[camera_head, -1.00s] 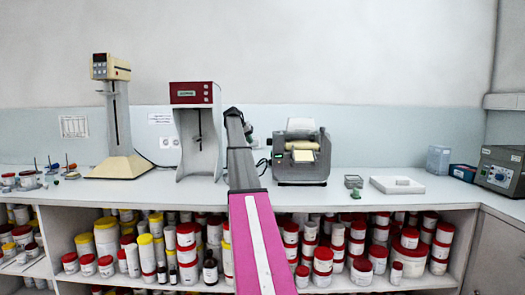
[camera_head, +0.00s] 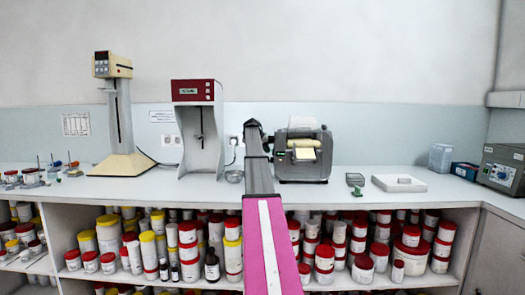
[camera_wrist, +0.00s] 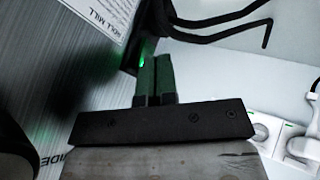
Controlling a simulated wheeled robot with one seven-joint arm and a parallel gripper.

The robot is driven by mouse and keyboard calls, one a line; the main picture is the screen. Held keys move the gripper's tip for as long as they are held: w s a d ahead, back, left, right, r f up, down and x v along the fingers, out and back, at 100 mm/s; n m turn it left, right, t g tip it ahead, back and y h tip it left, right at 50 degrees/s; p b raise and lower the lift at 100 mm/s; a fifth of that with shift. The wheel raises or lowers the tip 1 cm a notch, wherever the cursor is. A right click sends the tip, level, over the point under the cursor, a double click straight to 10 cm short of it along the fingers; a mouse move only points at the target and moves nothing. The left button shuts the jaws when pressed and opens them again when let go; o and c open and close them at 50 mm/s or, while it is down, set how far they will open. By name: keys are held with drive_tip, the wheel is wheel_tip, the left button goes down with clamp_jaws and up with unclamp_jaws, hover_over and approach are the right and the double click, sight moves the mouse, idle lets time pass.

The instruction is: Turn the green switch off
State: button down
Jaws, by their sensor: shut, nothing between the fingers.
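The green switch (camera_wrist: 142,63) glows on a dark housing in the wrist view, at the upper middle. My gripper (camera_wrist: 155,60) is shut and empty, with its two green-tipped fingers together. The fingertips are beside the switch and partly cover it; I cannot tell whether they touch it. A grey metal panel with the words "ROLL MILL" (camera_wrist: 112,12) lies to the left. In the head view the roll mill (camera_head: 318,166) stands on the bench, just right of my arm. My fingers are hidden there.
Dark cables (camera_wrist: 215,30) cross the top of the wrist view, with white wall sockets (camera_wrist: 300,146) at lower right. In the head view, a red-topped stand (camera_head: 193,91) and a metal bowl (camera_head: 234,177) are left of my arm.

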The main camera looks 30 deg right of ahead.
drive_tip(key=shift+d, duration=0.1)
drive_tip(key=shift+s+d+r, duration=0.1)
drive_tip(key=shift+s+d, duration=0.1)
drive_tip(key=shift+d, duration=0.1)
drive_tip(key=shift+r, duration=0.15)
drive_tip(key=shift+r, duration=0.7)
